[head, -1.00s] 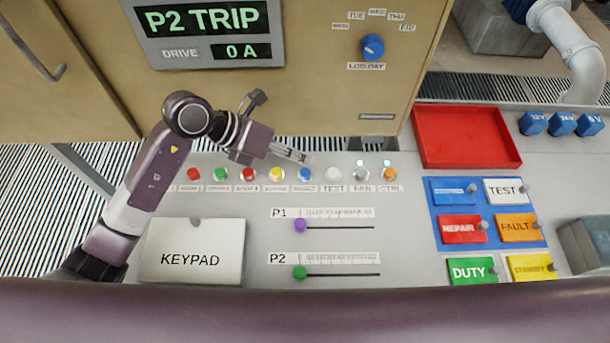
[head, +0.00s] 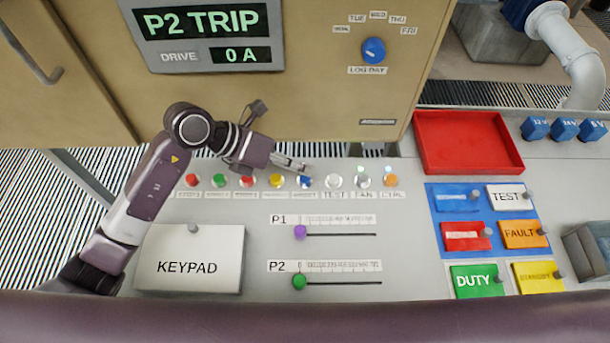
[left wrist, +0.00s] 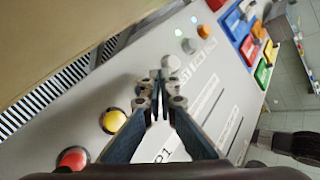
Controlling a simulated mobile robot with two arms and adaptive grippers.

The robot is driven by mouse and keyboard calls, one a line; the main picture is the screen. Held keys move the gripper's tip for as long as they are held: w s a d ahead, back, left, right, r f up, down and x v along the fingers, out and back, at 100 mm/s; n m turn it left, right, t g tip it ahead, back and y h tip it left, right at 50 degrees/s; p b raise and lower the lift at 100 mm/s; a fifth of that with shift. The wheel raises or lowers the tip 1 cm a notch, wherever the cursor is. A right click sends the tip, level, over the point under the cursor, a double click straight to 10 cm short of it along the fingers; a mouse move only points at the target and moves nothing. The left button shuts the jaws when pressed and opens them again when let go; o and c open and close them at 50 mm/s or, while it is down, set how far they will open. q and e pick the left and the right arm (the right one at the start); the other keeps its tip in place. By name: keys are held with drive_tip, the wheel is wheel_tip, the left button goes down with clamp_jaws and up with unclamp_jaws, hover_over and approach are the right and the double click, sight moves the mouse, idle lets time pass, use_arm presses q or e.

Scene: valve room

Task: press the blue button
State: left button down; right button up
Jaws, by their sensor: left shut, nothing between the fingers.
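The blue button (head: 305,182) is in the row of round buttons on the grey console, between a yellow button (head: 277,181) and a white one (head: 334,181). My left gripper (head: 306,169) is shut and empty, its fingertips just above and behind the blue button in the head view. I cannot tell whether they touch it. In the left wrist view the closed fingers (left wrist: 160,80) cover the place between the yellow button (left wrist: 113,121) and the white button (left wrist: 171,62), so the blue button is hidden there. My right gripper does not show.
Red, green and red buttons stand left of the yellow one; an orange button (head: 391,180) ends the row. Two sliders, P1 (head: 300,232) and P2 (head: 299,282), lie in front. A keypad cover (head: 190,258) is at left, a red tray (head: 467,142) at right.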

sight(300, 178)
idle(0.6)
use_arm(q)
drive_tip(key=shift+f+b, duration=0.4)
drive_tip(key=shift+f, duration=0.05)
drive_tip(key=shift+f+b, duration=0.4)
drive_tip(key=shift+f, duration=0.1)
idle(0.4)
drive_tip(key=shift+r, duration=0.15)
idle(0.3)
drive_tip(key=shift+r+p, duration=0.65)
drive_tip(key=shift+r, duration=0.15)
wheel_tip(300, 178, up, 5)
drive_tip(key=p, duration=0.3)
drive_tip(key=shift+p, duration=0.35)
drive_tip(key=shift+a, duration=0.15)
idle(0.4)
